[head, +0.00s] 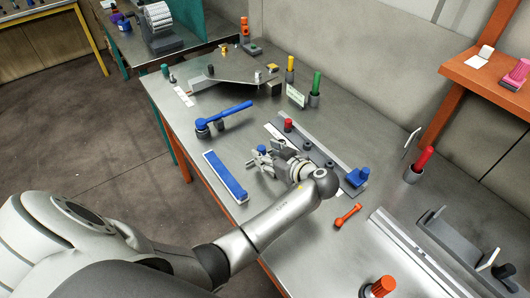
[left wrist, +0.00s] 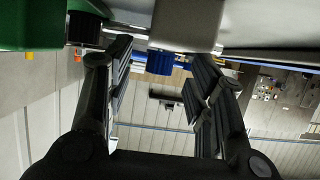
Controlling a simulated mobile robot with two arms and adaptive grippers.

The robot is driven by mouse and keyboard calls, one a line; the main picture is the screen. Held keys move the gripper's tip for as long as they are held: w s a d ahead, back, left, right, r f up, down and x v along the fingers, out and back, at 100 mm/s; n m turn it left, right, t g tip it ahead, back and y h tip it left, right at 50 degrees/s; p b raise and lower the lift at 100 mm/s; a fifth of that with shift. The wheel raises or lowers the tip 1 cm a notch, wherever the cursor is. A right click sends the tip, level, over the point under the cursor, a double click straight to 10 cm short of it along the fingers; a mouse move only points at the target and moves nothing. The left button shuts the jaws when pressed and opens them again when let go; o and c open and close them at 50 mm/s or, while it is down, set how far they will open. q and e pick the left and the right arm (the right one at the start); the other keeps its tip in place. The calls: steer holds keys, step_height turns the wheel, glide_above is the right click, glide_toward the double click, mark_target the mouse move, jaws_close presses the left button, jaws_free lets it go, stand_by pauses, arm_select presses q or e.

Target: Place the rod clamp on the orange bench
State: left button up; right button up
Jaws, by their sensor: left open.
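My left gripper (head: 259,160) is low over the metal work table, its fingers apart. In the left wrist view the fingers (left wrist: 158,70) stand apart with a blue ribbed knob (left wrist: 160,62) between or beyond them, under a pale grey body (left wrist: 187,22); contact cannot be told. I cannot tell for sure which part is the rod clamp. A blue block (head: 357,178) sits at the end of a grey rail, right of the gripper. The orange bench (head: 478,71) stands at the upper right and carries a pink knob (head: 517,74) and a white card. My right gripper is not in view.
The metal table (head: 240,98) holds a blue-handled tool (head: 228,116), a blue bar (head: 225,175), a small orange part (head: 347,215), a red cylinder in a grey holder (head: 417,164) and a long rail (head: 420,258). A grey wall runs behind.

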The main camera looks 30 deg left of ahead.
arm_select(q)
steer(key=b+v, duration=0.1)
steer(key=v, duration=0.5)
steer(key=shift+a, duration=0.1)
steer(key=shift+f, duration=0.1)
